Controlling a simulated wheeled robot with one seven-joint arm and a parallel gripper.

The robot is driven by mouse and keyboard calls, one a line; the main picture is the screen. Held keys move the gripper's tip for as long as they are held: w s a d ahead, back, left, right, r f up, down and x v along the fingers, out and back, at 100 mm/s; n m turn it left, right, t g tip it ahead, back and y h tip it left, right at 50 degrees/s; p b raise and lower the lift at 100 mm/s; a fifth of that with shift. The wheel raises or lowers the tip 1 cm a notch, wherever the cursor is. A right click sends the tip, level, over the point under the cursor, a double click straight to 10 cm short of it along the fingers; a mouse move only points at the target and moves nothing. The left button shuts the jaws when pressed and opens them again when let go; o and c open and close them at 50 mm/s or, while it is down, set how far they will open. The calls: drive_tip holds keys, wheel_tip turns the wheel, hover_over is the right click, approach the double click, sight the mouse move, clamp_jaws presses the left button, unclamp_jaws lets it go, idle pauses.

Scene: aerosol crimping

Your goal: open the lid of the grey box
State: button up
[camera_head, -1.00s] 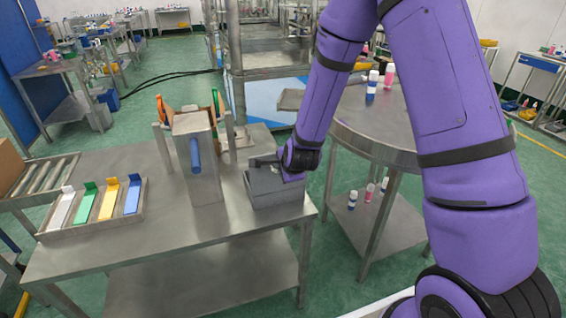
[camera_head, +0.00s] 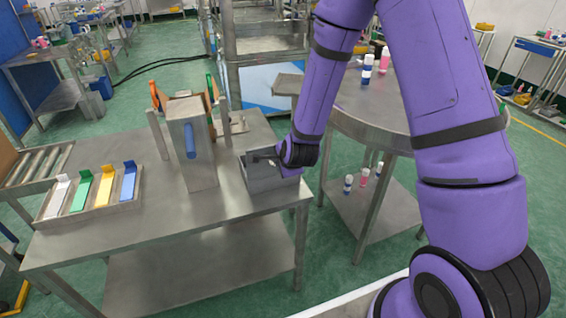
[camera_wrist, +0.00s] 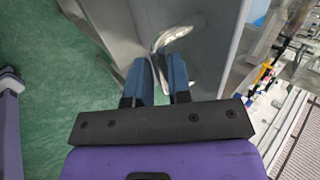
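The grey box (camera_head: 270,202) stands at the right end of the steel table, right of the upright metal press. Its top looks at least partly open, with a darker inside showing near the far left rim; my wrist hides much of the lid. In the wrist view a bent metal handle (camera_wrist: 168,38) stands on a grey panel.
A tray (camera_head: 90,215) with white, green, yellow and blue pieces lies at the table's left. A round steel table (camera_head: 350,112) with bottles stands at the right, behind my arm.

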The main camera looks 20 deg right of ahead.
drive_tip(key=o, duration=0.3)
drive_tip(key=shift+f, duration=0.2)
drive_tip(key=shift+o, duration=0.2)
drive_tip(key=shift+r, duration=0.1)
drive_tip(key=shift+r, duration=0.1)
drive_tip(key=v, duration=0.7)
drive_tip(key=shift+s, duration=0.2)
drive_tip(key=shift+w, duration=0.1)
